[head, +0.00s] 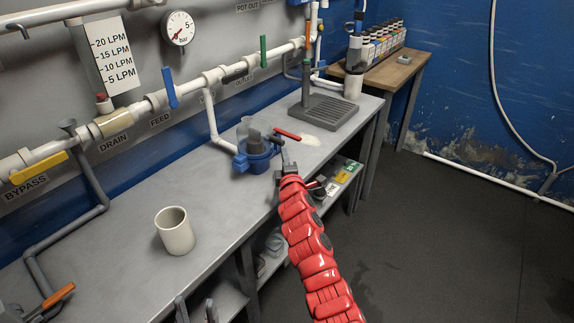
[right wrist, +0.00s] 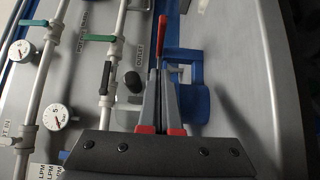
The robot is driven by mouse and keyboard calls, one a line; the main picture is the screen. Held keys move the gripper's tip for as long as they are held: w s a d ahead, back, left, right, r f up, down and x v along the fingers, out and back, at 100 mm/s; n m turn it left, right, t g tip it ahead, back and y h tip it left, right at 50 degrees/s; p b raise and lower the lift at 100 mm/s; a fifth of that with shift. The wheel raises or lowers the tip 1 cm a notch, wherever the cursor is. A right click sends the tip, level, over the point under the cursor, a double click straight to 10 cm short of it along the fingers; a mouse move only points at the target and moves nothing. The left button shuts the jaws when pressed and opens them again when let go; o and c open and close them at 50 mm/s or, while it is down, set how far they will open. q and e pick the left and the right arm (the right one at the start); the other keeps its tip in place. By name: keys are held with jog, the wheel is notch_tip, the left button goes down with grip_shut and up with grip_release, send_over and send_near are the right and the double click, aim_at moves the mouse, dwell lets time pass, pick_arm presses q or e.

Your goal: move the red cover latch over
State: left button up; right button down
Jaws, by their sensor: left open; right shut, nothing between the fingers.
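The red cover latch (head: 287,134) is a short red bar at the right side of a blue cell housing (head: 252,162) with a clear cover, on the grey bench. In the right wrist view the latch (right wrist: 161,36) stands just beyond my fingertips. My right gripper (head: 279,143) is shut and empty, close beside the housing; its tips (right wrist: 158,75) are at the near end of the latch, and I cannot tell whether they touch it. My left gripper (head: 196,308) is open and empty at the bottom edge of the head view, in front of the bench and far from the latch.
A cream mug (head: 175,231) stands on the bench (head: 128,236) at the front left. A grey drain rack (head: 322,115) stands behind the latch. Pipes with a blue valve handle (head: 169,88) and a green one (head: 263,50) run along the wall. The bench between mug and housing is clear.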

aim_at(289, 137)
jog(key=w, duration=0.1)
jog(key=w+b, duration=0.1)
jog(key=w, duration=0.1)
jog(key=w+d+b, duration=0.1)
jog(key=w, duration=0.1)
jog(key=shift+w+d, duration=0.45)
jog(key=shift+w, duration=0.15)
